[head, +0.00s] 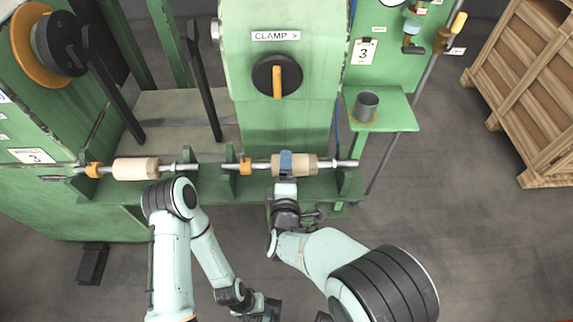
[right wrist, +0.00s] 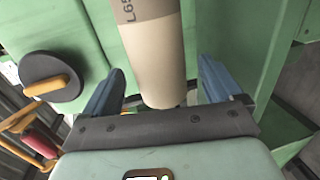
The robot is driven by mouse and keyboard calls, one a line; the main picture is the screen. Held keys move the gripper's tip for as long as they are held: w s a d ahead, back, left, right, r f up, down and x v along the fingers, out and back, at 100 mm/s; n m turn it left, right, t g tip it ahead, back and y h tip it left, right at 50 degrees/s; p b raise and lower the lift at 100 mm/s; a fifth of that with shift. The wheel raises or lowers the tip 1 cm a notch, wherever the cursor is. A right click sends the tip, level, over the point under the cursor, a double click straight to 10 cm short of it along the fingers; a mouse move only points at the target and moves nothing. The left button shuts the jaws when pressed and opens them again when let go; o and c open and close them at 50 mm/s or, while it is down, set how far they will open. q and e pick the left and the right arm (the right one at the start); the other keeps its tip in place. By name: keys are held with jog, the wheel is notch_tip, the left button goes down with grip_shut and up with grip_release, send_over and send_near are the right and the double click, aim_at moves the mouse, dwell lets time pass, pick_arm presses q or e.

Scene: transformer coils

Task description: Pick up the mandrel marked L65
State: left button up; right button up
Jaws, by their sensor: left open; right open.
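The mandrel marked L65 (right wrist: 152,60) is a cream cylinder with a brown band carrying the marking. In the right wrist view it lies between the two blue fingers of my right gripper (right wrist: 160,85), with gaps on both sides. In the head view this mandrel (head: 309,165) lies on the right part of a horizontal bar, and my right gripper (head: 286,164) is over its left part, open. A second cream mandrel (head: 136,169) is on the left part of the bar; its marking is unreadable. My left gripper (head: 265,309) is low at the bottom edge, open and away from both mandrels.
The green machine (head: 285,115) stands behind the bar, with a clamp knob (head: 277,76). Orange collars (head: 245,166) and green brackets flank the mandrels. A grey cup (head: 366,106) stands on a green shelf (head: 393,118). A wooden crate (head: 530,80) is at right; floor there is clear.

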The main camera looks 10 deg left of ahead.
jog(key=shift+w+a+f, duration=0.1)
jog(key=shift+w, duration=0.3)
jog(key=c, duration=1.6)
jog(key=shift+r, duration=0.2)
